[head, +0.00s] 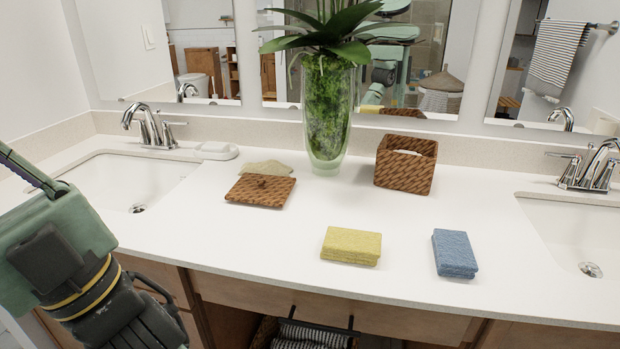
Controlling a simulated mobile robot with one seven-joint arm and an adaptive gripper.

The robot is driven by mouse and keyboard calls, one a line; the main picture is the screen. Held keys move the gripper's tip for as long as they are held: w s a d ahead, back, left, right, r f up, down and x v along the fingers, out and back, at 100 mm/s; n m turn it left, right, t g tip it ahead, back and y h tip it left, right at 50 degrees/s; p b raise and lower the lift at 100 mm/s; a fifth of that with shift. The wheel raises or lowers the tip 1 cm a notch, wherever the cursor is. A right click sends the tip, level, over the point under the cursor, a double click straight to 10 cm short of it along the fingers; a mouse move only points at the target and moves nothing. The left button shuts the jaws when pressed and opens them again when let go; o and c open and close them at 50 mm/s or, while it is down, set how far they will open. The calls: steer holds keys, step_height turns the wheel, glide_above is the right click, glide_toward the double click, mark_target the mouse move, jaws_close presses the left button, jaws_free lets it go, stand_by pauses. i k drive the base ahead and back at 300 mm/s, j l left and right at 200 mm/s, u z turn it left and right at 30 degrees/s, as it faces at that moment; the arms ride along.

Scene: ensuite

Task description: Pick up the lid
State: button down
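My gripper (150,312) is at the lower left, in front of the counter and apart from the lid. It is partly cut off by the frame, and its fingertips do not show clearly.
A tall glass vase (326,125) with a plant stands behind and right of the lid. Sinks are at left (120,182) and right (580,235). A soap dish (216,151) sits at the back.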

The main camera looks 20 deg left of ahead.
mark_target(273, 191)
steer(key=i+j+u, duration=0.1)
steer(key=i+u, duration=0.4)
steer(key=u, duration=0.15)
steer(key=i+u, duration=0.1)
steer(key=i, duration=0.25)
